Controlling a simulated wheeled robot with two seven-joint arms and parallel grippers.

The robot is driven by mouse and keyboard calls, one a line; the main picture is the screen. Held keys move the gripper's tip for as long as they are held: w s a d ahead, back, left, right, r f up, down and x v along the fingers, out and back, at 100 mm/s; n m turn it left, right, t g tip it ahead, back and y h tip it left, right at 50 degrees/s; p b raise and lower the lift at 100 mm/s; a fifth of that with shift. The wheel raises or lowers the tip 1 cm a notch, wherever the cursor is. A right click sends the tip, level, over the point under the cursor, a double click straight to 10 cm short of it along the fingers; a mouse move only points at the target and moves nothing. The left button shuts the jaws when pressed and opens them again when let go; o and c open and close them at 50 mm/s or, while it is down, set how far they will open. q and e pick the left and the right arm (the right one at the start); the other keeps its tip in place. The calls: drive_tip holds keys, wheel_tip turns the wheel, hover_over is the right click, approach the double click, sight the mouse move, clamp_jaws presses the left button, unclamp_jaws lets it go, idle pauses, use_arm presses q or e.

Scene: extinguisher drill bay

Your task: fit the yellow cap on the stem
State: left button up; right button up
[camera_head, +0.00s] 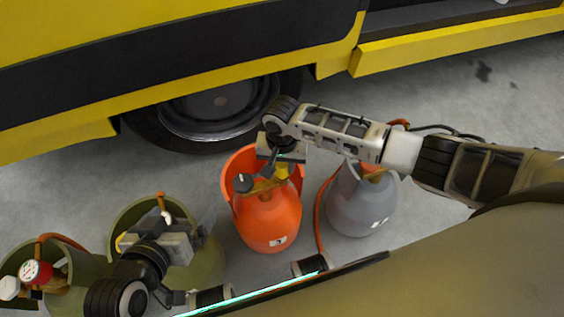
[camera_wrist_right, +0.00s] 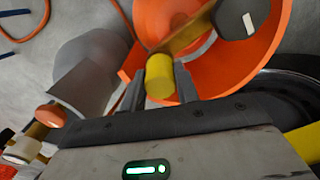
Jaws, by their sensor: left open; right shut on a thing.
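The yellow cap (camera_wrist_right: 159,78) is between the two fingers of my right gripper (camera_wrist_right: 158,88), which is shut on it. In the head view the cap (camera_head: 282,171) shows just below my right gripper (camera_head: 279,163), over the orange cylinder (camera_head: 268,222). The brass valve (camera_wrist_right: 187,35) on that cylinder ends close to the cap in the wrist view. The cap hides the stem end, so I cannot tell whether they touch. My left gripper (camera_head: 168,226) is open and empty at the lower left, above an olive cylinder (camera_head: 203,262).
A grey cylinder (camera_head: 362,205) with an orange hose (camera_head: 318,215) stands right of the orange one. Another olive cylinder (camera_head: 85,268) with a red gauge (camera_head: 36,272) stands far left. A yellow and black vehicle (camera_head: 180,65) with a wheel (camera_head: 215,108) borders the back.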

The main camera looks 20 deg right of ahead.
use_arm(q)
drive_tip(key=shift+f, duration=0.15)
use_arm(e)
drive_tip(key=shift+f, duration=0.3)
drive_tip(key=o, duration=1.2)
use_arm(q)
wheel_tip(320, 180, up, 8)
drive_tip(key=s+a+t+p, duration=0.1)
drive_tip(key=a+p, duration=0.1)
drive_tip(key=p, duration=0.3)
drive_tip(key=shift+a+r+n+t+y, duration=0.15)
drive_tip(key=shift+r+n+t+y, duration=0.15)
drive_tip(key=shift+t+y, duration=0.1)
use_arm(e)
wheel_tip(320, 180, up, 16)
